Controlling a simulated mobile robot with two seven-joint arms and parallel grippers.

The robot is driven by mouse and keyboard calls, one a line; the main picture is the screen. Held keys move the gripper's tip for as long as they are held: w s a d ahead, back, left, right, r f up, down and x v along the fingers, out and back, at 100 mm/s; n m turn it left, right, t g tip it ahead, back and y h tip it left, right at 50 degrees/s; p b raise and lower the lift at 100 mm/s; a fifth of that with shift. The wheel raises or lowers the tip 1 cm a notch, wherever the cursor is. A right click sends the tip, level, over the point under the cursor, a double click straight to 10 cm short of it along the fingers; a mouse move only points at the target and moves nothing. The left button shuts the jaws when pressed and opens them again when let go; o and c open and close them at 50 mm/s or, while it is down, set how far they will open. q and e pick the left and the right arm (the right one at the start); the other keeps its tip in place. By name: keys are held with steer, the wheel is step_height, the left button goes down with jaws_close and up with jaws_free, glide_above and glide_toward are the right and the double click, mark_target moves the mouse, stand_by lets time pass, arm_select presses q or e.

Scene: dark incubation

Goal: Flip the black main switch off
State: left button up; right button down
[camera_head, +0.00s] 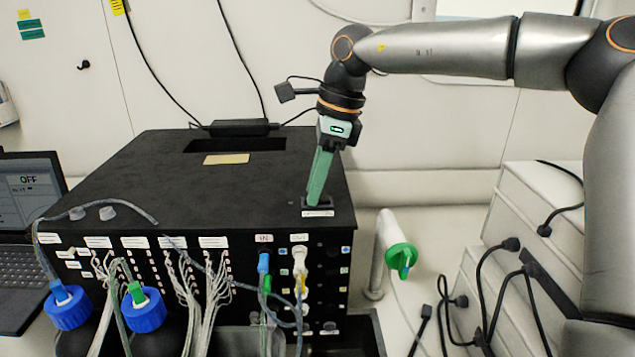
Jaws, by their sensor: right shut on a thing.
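My right gripper (318,190) reaches down from the upper right to the front right corner of the top of a large black box (160,190). Its green fingers are closed together at the black main switch (318,212), a small dark part on the box's top edge. A white label (315,213) lies just in front of it. The fingers hide most of the switch, so I cannot tell which way it is tipped. My left gripper is not in view.
A laptop (30,230) showing "OFF" stands at the left. Tubes and cables hang from the box's front, with blue-capped bottles (68,306) below. A white cylinder with a green cap (402,257) is right of the box. White drawers with black cables (490,260) stand farther right.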

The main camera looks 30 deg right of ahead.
mark_target(323, 197)
steer(key=shift+w+a+g+h, duration=0.15)
steer(key=shift+g+h, duration=0.25)
steer(key=shift+h, duration=0.2)
steer(key=c, duration=0.6)
jaws_free()
steer(key=shift+c, duration=0.2)
step_height(323, 197, up, 12)
steer(key=s+d, duration=0.1)
steer(key=shift+d+r, duration=0.15)
steer(key=shift+d, duration=0.1)
